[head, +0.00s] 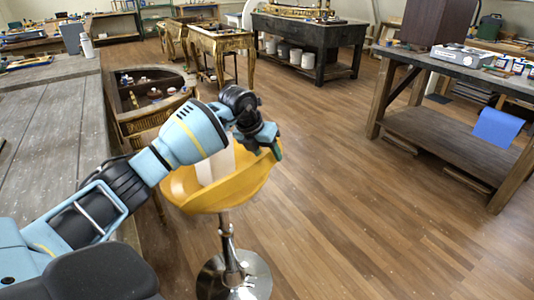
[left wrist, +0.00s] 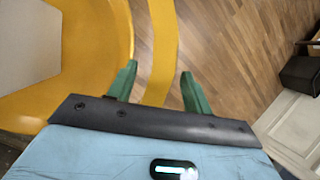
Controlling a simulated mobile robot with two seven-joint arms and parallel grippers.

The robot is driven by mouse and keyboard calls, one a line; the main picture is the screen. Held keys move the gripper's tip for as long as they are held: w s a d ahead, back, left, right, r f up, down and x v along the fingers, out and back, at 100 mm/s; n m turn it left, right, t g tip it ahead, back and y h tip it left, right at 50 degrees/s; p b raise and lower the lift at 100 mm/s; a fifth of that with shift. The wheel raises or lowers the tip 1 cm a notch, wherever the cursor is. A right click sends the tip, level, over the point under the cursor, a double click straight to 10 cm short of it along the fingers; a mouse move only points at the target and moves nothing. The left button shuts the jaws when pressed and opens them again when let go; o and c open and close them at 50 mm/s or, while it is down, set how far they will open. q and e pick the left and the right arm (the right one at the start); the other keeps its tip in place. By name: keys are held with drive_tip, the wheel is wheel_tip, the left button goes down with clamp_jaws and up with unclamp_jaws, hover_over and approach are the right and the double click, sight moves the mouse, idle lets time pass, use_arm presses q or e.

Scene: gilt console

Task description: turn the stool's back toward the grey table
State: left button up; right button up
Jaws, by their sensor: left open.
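The stool has a yellow shell seat (head: 215,195) with a pale pad, on a chrome post and round base (head: 233,275). My left gripper (head: 274,150) is at the upper right rim of the shell in the head view, its arm hiding part of the seat. In the left wrist view, the green fingers (left wrist: 160,85) are open, with a narrow yellow strip of the stool (left wrist: 161,35) running between them. Contact cannot be told. A grey-topped table (head: 450,66) stands at the right; another grey plank-topped table (head: 45,130) runs along the left. My right gripper is not in view.
A curved wooden bench (head: 125,122) with items stands just behind the stool. A gilt console (head: 222,42) and a dark workbench (head: 305,32) are farther back. A blue sheet (head: 497,127) hangs at the right table. Wooden floor (head: 340,190) right of the stool is clear.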

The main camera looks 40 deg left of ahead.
use_arm(q)
drive_tip(key=shift+w+f, duration=0.1)
drive_tip(key=shift+f, duration=0.1)
clamp_jaws()
idle(0.3)
